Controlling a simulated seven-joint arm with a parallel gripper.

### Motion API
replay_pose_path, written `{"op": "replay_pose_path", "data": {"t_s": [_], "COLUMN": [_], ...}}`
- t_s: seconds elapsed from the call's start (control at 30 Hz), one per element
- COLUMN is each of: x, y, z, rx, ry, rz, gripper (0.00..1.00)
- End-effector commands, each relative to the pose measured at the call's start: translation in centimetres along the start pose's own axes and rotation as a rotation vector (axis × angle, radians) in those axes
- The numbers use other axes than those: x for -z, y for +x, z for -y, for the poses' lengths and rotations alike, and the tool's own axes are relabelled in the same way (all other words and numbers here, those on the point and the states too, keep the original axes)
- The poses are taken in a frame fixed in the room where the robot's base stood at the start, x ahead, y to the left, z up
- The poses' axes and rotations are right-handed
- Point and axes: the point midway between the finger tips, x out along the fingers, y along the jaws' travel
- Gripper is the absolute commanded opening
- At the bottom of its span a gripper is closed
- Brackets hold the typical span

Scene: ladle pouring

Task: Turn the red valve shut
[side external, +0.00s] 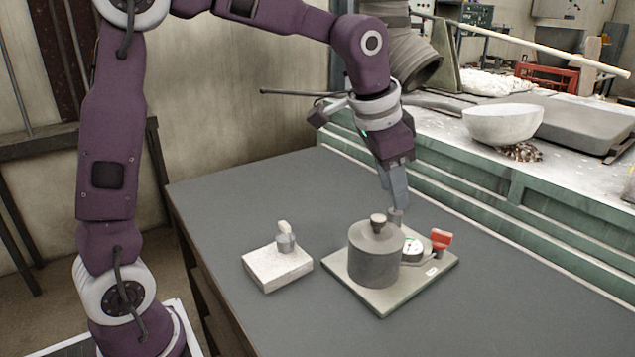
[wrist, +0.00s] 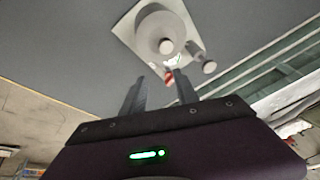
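The red valve handle (side external: 440,238) stands upright at the right back of a flat light plate (side external: 385,298). It also shows as a small red patch (wrist: 168,78) in the wrist view, between my fingertips in the picture. My gripper (side external: 397,204) points down above the plate's back edge, left of the red handle in the side view. In the wrist view my gripper (wrist: 159,76) has its two fingers apart with nothing held. A round gauge (side external: 411,248) with a white face sits between the handle and a grey cylinder (side external: 373,258).
The cylinder has a small knob (side external: 378,221) on top and stands near my fingers. A separate pale block (side external: 277,268) with a grey, light-topped knob sits to the left. The grey table (side external: 230,205) is otherwise clear. A green bench (side external: 480,175) with a white bowl (side external: 503,122) stands behind.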

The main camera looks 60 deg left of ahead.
Motion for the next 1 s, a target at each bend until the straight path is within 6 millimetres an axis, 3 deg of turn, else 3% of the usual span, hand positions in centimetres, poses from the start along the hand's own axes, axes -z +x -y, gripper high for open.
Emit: {"op": "replay_pose_path", "data": {"t_s": [0.3,0.5,0.67,0.93,1.0], "x": [-6.4,-9.8,-11.0,-11.2,-11.1], "y": [-5.2,-7.0,-7.5,-7.6,-7.6], "z": [-1.2,-1.9,-2.1,-2.1,-2.1], "rx": [0.069,0.078,0.076,0.076,0.076], "ry": [-0.168,-0.266,-0.303,-0.308,-0.308], "rz": [-0.026,-0.049,-0.058,-0.058,-0.058], "gripper": [0.36,0.36,0.36,0.36,0.50]}}
